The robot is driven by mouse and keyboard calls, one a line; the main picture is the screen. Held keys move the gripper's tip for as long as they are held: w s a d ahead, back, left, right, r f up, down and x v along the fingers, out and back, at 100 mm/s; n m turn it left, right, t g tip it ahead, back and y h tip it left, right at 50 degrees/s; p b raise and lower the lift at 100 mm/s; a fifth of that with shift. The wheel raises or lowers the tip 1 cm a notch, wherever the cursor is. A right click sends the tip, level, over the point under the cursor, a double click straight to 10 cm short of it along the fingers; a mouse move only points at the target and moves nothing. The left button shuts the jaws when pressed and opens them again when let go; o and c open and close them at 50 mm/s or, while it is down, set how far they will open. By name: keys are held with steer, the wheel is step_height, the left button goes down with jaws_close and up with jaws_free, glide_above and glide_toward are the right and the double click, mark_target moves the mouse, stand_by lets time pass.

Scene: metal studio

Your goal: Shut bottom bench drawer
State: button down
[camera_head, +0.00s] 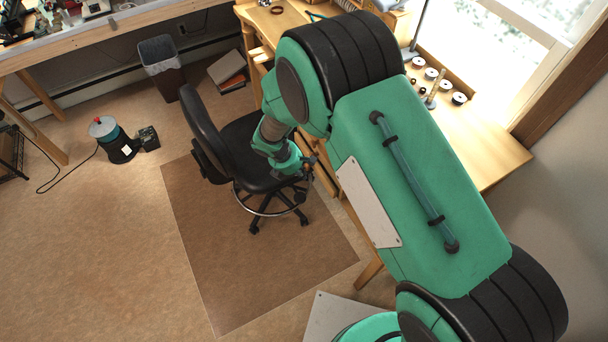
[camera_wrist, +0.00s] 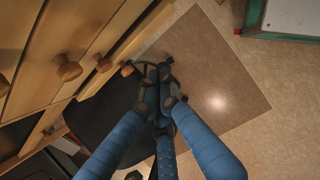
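The wooden bench (camera_head: 480,150) stands at the right in the head view, and my green arm hides most of its drawer fronts. In the wrist view, wooden drawer fronts with round knobs run along the left. The farthest, lowest-looking knob (camera_wrist: 127,70) is just left of my fingertips, on what seems the bottom drawer (camera_wrist: 125,45). I cannot tell how far that drawer stands out. My gripper (camera_wrist: 160,72) has its blue fingers drawn together at the tips, with nothing visible between them. In the head view my gripper (camera_head: 308,165) is beside the bench front, over the chair's right side.
A black swivel chair (camera_head: 240,150) stands on a brown mat (camera_head: 270,270), close to the drawers. A waste bin (camera_head: 162,65), a folder stack (camera_head: 227,68) and a dark canister (camera_head: 115,142) are farther left. The floor at lower left is clear.

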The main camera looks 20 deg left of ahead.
steer(key=c, duration=1.5)
jaws_free()
steer(key=shift+s+f, duration=0.1)
steer(key=shift+o, duration=0.5)
steer(key=shift+d+f+n, duration=0.1)
steer(key=shift+f+n, duration=0.1)
steer(key=shift+n, duration=0.1)
steer(key=n+t+h, duration=0.4)
steer(key=n+t, duration=0.9)
steer(key=n, duration=0.9)
glide_toward(306, 168)
steer(key=v, duration=0.5)
steer(key=shift+s+f+b, duration=0.2)
steer(key=shift+f+b, duration=0.25)
steer(key=shift+f, duration=0.1)
steer(key=shift+w, duration=0.15)
steer(key=b+x, duration=0.2)
steer(key=x, duration=1.1)
steer(key=shift+w+r, duration=0.2)
steer(key=shift+w, duration=0.1)
